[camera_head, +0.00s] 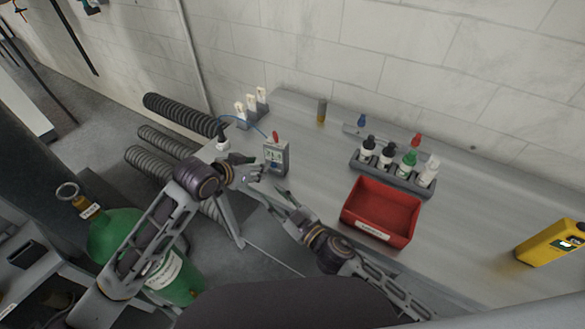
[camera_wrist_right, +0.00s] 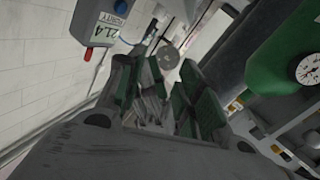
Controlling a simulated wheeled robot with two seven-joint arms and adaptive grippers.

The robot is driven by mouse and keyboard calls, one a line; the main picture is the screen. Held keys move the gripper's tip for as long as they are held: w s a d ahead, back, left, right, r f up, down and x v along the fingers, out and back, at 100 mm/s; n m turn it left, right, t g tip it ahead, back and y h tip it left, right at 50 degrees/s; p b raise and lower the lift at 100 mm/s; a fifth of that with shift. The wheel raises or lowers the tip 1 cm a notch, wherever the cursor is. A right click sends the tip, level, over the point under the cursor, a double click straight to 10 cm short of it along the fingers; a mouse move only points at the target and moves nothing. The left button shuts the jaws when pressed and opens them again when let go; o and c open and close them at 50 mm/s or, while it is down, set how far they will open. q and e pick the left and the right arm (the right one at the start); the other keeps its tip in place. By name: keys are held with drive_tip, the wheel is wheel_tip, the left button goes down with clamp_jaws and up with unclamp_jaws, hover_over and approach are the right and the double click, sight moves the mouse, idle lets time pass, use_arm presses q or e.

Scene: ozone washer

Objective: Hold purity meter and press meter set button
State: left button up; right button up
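The purity meter (camera_head: 276,155) is a small grey box with a lit display and a red tip on top. It stands upright near the bench's left end. The wrist view also shows the meter (camera_wrist_right: 92,30), with a reading like 21.4. My right gripper (camera_head: 280,201) is below the meter near the bench's front edge, open and empty. Its green-padded fingers (camera_wrist_right: 165,95) show a gap.
A red bin (camera_head: 381,207) and a rack of bottles (camera_head: 395,170) stand to the right. A yellow device (camera_head: 552,243) lies at the far right. A white-capped holder (camera_head: 252,105) and dark hoses (camera_head: 180,113) are behind left. A green cylinder (camera_head: 118,238) stands by my left arm.

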sight(277, 137)
drive_tip(key=w+d+r+m+t+h, duration=0.3)
drive_tip(key=r+m+h, duration=0.3)
drive_tip(key=r, duration=0.3)
drive_tip(key=shift+w+d+m, duration=0.15)
drive_tip(key=shift+d+m, duration=0.65)
drive_tip(key=shift+d, duration=0.1)
drive_tip(key=shift+w+r, duration=0.1)
drive_tip(key=shift+w, duration=0.05)
drive_tip(key=shift+r+x, duration=0.1)
drive_tip(key=shift+x, duration=3.3)
drive_tip(key=shift+r+x, duration=0.15)
drive_tip(key=shift+x, duration=3.2)
drive_tip(key=shift+a, duration=0.1)
drive_tip(key=shift+c, duration=0.2)
clamp_jaws()
use_arm(q)
drive_tip(key=shift+c, duration=0.4)
